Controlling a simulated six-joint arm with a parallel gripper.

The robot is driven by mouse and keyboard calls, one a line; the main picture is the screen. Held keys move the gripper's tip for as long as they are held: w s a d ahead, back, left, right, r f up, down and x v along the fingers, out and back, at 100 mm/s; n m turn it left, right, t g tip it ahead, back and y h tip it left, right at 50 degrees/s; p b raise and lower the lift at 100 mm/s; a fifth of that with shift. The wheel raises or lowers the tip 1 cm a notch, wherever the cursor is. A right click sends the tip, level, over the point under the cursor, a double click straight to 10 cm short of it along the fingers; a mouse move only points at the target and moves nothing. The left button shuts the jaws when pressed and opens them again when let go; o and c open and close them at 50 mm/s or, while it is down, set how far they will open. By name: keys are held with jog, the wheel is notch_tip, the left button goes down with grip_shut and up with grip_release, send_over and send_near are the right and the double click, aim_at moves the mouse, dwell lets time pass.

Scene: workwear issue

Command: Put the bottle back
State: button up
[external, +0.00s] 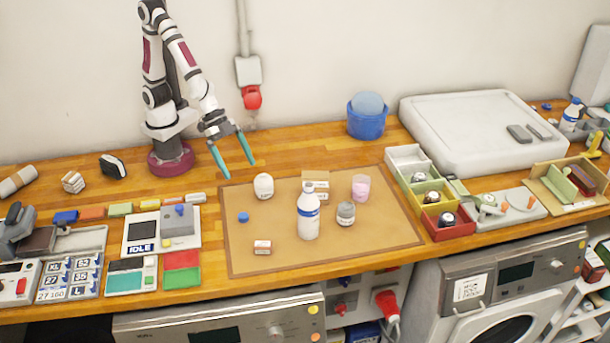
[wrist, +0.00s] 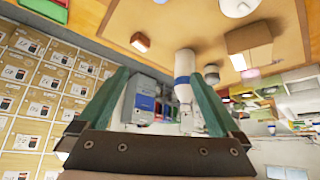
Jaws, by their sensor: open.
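A white bottle (external: 309,222) with a blue band stands upright near the middle of the tan mat (external: 400,235). In the wrist view, the bottle (wrist: 183,65) appears just beyond the right finger's tip. My gripper (external: 238,168) is open and empty, above the back left corner of the mat, left of and behind the bottle. Its teal fingers, spread apart with nothing between them, also show in the wrist view (wrist: 155,76). A blue cap (external: 243,217) lies on the mat to the left of the bottle.
Around the bottle are a white jar (external: 263,188), a carton (external: 318,179), a grey-lidded jar (external: 346,216) and a pink cup (external: 360,187). A small box (external: 262,247) lies at the front. Coloured bins (external: 450,233) stand to the right. The mat's front right is clear.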

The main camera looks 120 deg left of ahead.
jog(key=s+a+r+m+g+y, duration=0.1)
jog(key=s+a, duration=0.4)
jog(key=s, duration=0.8)
jog(key=s+a+r+m+g+y, duration=0.2)
jog(key=s+a+g, duration=0.3)
jog(key=s, duration=0.9)
jog(key=shift+a+r+m+g, duration=0.3)
jog(key=shift+r+g, duration=0.2)
jog(key=shift+g, duration=0.1)
